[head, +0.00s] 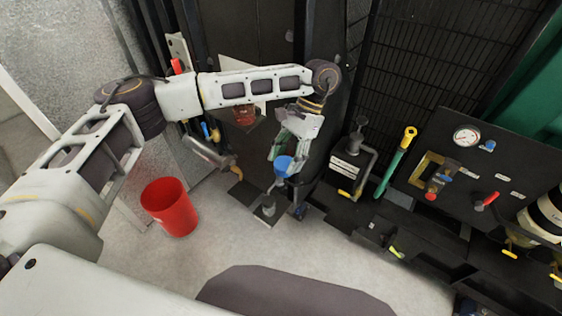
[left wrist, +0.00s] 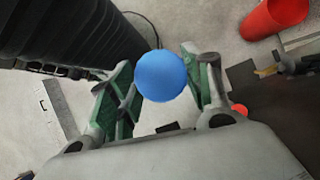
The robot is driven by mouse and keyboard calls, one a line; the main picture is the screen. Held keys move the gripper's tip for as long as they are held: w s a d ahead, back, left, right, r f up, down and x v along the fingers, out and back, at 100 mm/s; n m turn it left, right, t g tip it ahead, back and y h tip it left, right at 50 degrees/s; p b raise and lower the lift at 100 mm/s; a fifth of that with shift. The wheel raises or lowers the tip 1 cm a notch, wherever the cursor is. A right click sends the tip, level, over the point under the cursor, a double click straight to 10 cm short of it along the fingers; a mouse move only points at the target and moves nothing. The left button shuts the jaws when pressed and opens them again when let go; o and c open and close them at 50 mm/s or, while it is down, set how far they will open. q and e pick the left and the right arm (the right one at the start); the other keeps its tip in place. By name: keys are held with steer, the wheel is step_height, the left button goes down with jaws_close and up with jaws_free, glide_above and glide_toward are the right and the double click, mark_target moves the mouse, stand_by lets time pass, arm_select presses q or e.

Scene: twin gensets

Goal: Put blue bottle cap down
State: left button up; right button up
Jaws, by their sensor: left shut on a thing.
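The blue bottle cap (head: 284,165) is held between the fingers of my left gripper (head: 283,150) in the head view. In the left wrist view the cap (left wrist: 161,76) is a round blue shape between the two green-lined fingers of the left gripper (left wrist: 160,80). The left gripper is shut on it and points down, with the cap above the dark metal base of the machine. What lies directly under the cap is partly hidden. My right gripper is in neither view.
A red bucket (head: 170,207) stands on the light floor at left. A black panel with a gauge (head: 466,137) and coloured valves is at right. Open floor (head: 150,270) lies in front.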

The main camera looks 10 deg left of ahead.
mark_target(280, 167)
arm_select(q)
steer(key=shift+m+t+y, duration=0.3)
steer(key=shift+m+y, duration=0.1)
steer(key=shift+m, duration=0.5)
steer(key=shift+s+d+r, duration=0.1)
steer(key=shift+d+r, duration=0.45)
steer(key=shift+r, duration=0.25)
steer(key=shift+w+d+r, duration=0.1)
steer(key=shift+d+r, duration=0.5)
steer(key=shift+r, duration=0.25)
steer(key=shift+s+d+r, duration=0.1)
steer(key=shift+d+r, duration=0.45)
steer(key=shift+r, duration=0.25)
steer(key=shift+a+r, duration=0.1)
steer(key=s+a+r+n+g+h, duration=0.1)
steer(key=s+a+r+n, duration=0.1)
steer(key=a+r+n, duration=0.1)
steer(key=shift+s+a+r, duration=0.2)
steer(key=shift+a+r, duration=0.5)
steer(key=shift+r, duration=0.65)
steer(key=shift+f, duration=0.1)
